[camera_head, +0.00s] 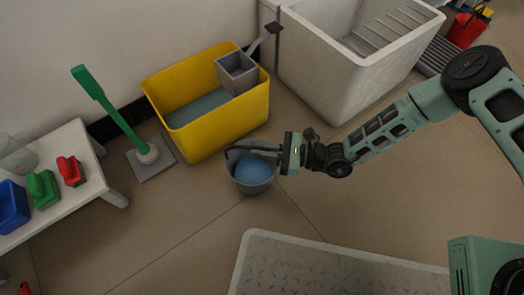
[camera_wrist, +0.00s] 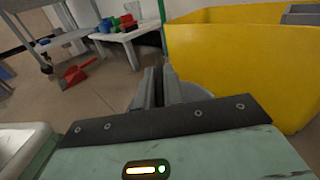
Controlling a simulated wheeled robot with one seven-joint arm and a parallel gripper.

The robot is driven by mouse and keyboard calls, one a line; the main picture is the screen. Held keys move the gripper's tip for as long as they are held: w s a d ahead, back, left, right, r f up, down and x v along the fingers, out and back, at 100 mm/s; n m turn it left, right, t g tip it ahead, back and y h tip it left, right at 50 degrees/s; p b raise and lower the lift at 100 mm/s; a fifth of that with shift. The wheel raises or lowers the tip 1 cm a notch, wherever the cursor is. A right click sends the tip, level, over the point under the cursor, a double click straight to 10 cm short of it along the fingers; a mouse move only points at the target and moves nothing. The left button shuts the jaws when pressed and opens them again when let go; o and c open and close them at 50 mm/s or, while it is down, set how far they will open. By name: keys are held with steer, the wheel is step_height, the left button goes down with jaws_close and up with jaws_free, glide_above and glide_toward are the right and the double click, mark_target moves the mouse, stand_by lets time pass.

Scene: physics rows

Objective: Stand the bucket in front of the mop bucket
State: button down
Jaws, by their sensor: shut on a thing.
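The yellow mop bucket (camera_head: 228,128) stands on the floor near the wall, with a grey wringer (camera_head: 237,73) at its back right corner and greyish water inside. The grey bucket (camera_head: 257,188), with blue contents, is upright just in front of the mop bucket's right part. My gripper (camera_head: 240,149) is over the grey bucket's far rim, shut on its handle. I cannot tell whether the bucket's base touches the floor. In the wrist view the shut fingers (camera_wrist: 160,88) hide most of the grey bucket (camera_wrist: 190,92), and the mop bucket (camera_wrist: 235,65) fills the right.
A green-handled brush or plunger (camera_head: 147,152) stands on a grey pad left of the mop bucket. A white bench (camera_head: 65,200) with small coloured items is at left. A white sink (camera_head: 335,75) is behind right, and a textured platform (camera_head: 320,270) lies in front. Floor between is clear.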

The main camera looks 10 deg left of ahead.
steer(key=c, duration=1.5)
jaws_free()
steer(key=shift+r, duration=0.15)
steer(key=d+p, duration=0.4)
steer(key=d, duration=0.8)
steer(key=shift+w+p, duration=0.35)
steer(key=shift+w, duration=0.1)
steer(key=s+d+r+n+h, duration=0.3)
steer(key=r+n, duration=0.5)
steer(key=r, duration=0.3)
steer(key=s+d+r+n+h, duration=0.4)
steer(key=r+n+h, duration=0.4)
steer(key=r, duration=0.4)
steer(key=s+d+r+n+t+h, duration=0.1)
steer(key=s+d+r+n+h, duration=0.3)
steer(key=r, duration=0.8)
steer(key=s+n+h, duration=0.2)
steer(key=n, duration=0.2)
